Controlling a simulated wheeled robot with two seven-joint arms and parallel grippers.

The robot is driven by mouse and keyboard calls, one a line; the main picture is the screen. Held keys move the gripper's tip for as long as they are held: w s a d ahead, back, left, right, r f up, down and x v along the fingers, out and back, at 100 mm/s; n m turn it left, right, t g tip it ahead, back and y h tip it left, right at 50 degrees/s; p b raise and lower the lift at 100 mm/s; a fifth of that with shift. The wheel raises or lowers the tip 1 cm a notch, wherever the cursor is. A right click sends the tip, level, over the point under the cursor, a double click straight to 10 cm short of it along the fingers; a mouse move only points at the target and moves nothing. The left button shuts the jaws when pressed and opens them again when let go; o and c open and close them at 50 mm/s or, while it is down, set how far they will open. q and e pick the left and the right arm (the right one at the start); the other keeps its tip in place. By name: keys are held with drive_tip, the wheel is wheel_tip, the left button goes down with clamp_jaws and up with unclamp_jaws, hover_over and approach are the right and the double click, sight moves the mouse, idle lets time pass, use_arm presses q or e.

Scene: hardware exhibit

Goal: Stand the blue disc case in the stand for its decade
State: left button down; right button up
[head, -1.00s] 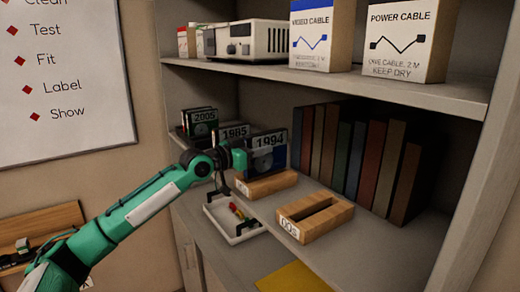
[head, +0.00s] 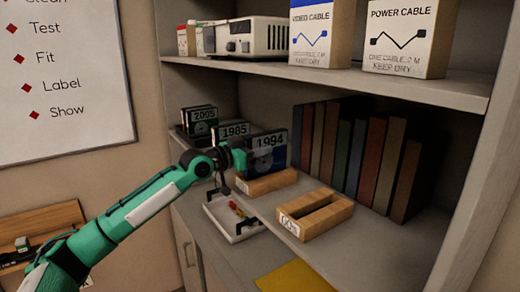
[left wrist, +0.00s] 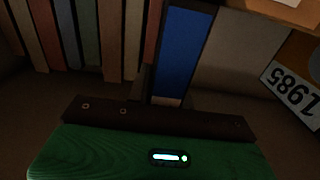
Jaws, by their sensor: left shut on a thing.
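The blue disc case (head: 279,158), with a label reading 1994, is upright at a wooden stand (head: 268,184) near the shelf's front. Its lower edge meets the stand's top in the picture; I cannot tell how deep it sits in the slot. My left gripper (head: 240,160) is shut on the case from its left side. The blue case also shows in the left wrist view (left wrist: 180,52), between the jaws. A second wooden stand (head: 318,217) is empty, with a label that seems to read 00s. The near stand's label is not readable. My right gripper is out of view.
Dark cases labelled 1985 (head: 234,131) and 2005 (head: 200,122) stand to the left. A row of books (head: 352,150) stands behind. A white tray (head: 232,236) with small coloured parts lies below the shelf edge. The upper shelf (head: 330,76) hangs above.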

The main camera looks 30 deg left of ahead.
use_arm(q)
drive_tip(key=shift+f+b, duration=0.8)
drive_tip(key=shift+f, duration=0.4)
drive_tip(key=c, duration=1.2)
unclamp_jaws()
drive_tip(key=shift+o, duration=0.2)
